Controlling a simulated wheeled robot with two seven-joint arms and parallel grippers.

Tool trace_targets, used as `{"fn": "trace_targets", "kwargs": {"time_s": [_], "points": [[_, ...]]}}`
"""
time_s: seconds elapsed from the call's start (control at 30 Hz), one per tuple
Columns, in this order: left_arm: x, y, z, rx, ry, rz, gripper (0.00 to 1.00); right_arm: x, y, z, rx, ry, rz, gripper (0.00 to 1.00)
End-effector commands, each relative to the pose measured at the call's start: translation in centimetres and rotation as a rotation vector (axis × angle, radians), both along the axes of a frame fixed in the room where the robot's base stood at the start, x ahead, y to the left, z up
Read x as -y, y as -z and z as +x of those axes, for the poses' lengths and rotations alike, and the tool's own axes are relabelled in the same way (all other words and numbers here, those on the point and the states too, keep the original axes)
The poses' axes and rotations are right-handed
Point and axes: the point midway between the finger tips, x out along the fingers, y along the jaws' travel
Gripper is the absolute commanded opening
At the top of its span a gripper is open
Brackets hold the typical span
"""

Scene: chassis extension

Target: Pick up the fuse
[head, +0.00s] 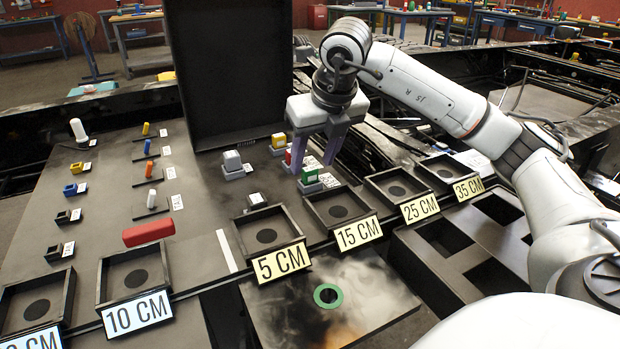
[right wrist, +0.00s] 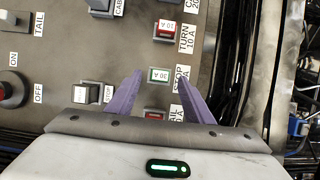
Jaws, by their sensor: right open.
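Several small block-shaped fuses sit in sockets on the dark panel. A green-and-white fuse (head: 309,174) stands just below my right gripper (head: 315,165) in the head view. In the right wrist view this green fuse (right wrist: 159,75), labelled 30 A, shows between the tips of my right gripper (right wrist: 160,75). The fingers are open and hold nothing; I cannot tell how far above the fuse they are. A red fuse (right wrist: 165,28) marked 10 A is beyond it, and another red one (right wrist: 155,113) is nearer the palm. A yellow fuse (head: 278,140) is farther back. My left gripper is out of view.
A tall black upright panel (head: 230,70) stands behind the fuses. White switches (head: 232,160) are to their left. Labelled square trays, such as the 15 CM one (head: 335,206), line the front edge. A red block (head: 148,232) lies at left. Cables run at right.

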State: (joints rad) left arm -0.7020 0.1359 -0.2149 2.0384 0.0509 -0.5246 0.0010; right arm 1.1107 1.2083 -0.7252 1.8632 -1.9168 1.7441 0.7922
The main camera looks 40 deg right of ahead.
Motion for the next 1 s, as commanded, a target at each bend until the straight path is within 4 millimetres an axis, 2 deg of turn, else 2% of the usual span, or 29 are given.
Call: {"fn": "trace_targets", "kwargs": {"time_s": [0.03, 0.13, 0.43, 0.7, 1.0], "points": [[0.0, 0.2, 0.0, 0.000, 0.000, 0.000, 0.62, 0.2, 0.9, 0.2, -0.003, 0.002, 0.000, 0.47], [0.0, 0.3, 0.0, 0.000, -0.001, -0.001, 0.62, 0.3, 1.9, 0.6, -0.003, 0.000, 0.001, 0.47], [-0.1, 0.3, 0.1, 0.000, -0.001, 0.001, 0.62, 0.3, 2.3, 0.9, 0.000, -0.001, 0.000, 0.47], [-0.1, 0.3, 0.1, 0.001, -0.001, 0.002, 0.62, 0.3, 2.3, 0.9, 0.000, -0.001, 0.001, 0.03], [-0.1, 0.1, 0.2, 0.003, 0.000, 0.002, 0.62, 0.3, 1.6, 0.9, 0.002, -0.001, 0.001, 0.03]]}}
